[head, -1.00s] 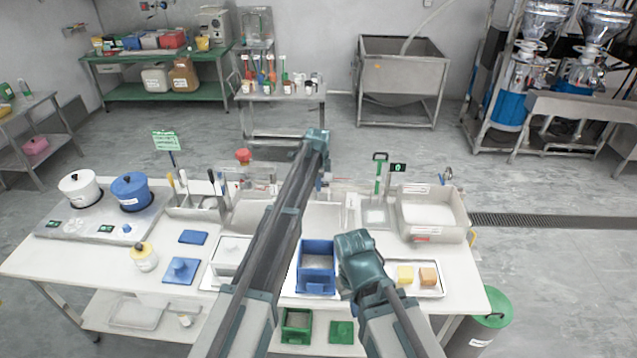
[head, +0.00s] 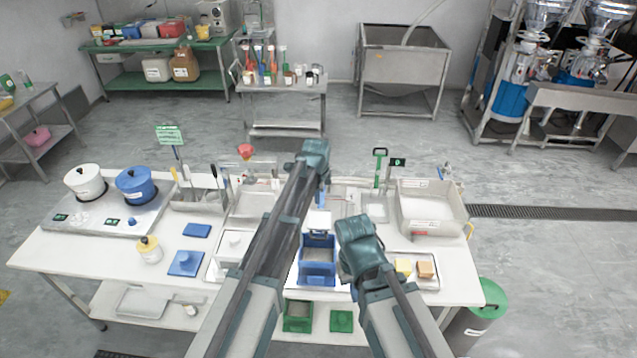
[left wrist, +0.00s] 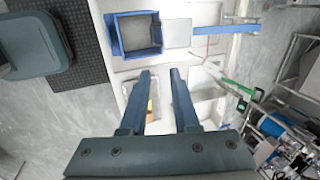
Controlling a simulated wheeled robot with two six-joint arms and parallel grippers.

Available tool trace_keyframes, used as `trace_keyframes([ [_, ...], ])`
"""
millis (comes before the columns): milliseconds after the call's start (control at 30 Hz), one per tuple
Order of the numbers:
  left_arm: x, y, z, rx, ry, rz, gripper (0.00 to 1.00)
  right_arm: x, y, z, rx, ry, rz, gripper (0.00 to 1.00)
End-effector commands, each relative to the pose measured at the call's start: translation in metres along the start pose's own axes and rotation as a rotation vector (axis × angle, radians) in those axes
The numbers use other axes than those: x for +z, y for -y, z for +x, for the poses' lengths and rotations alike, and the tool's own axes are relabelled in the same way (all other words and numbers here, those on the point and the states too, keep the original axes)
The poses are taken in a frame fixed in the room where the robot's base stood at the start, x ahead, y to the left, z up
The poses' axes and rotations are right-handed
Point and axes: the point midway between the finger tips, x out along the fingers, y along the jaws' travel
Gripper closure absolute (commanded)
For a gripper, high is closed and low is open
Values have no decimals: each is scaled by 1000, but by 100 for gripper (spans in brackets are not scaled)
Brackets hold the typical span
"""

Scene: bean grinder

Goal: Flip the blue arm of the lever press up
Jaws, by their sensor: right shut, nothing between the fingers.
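The lever press has a blue box body (head: 317,277) at the table's front middle. It also shows in the left wrist view (left wrist: 116,35), with a pale square plate (left wrist: 177,32) beyond it. The blue arm (left wrist: 225,29) extends from that plate, away from the box. In the head view the plate (head: 318,221) shows behind the box. My left gripper (left wrist: 159,73) is open and empty, its fingers beside the press and apart from the blue arm. My right gripper (head: 360,245) is right of the box. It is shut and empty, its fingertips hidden.
Right of the press is a tray with yellow and orange blocks (head: 426,270). Behind are a green-handled tool (head: 379,168) and a grey bin (head: 430,205). Blue and white pots (head: 135,185) stand at the left. My left arm hides part of the table's middle.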

Motion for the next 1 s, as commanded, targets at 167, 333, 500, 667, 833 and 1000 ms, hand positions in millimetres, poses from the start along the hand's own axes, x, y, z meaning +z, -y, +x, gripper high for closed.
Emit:
trace_keyframes([
  [167,0,-8,-3,0,0,0,70,0,0,0,0,0,0,100],
  [333,0,-8,-2,0,0,0,70,0,0,0,0,0,0,100],
  [500,0,-8,-2,0,0,0,70,0,0,0,0,0,0,100],
  [667,-2,-29,9,15,3,-46,70,-1,1,16,0,0,-2,100],
  [833,-5,-111,45,75,25,-264,70,-5,6,72,2,-1,-9,100],
  [1000,-5,-206,80,142,81,-552,70,-8,11,129,3,-3,-20,100],
])
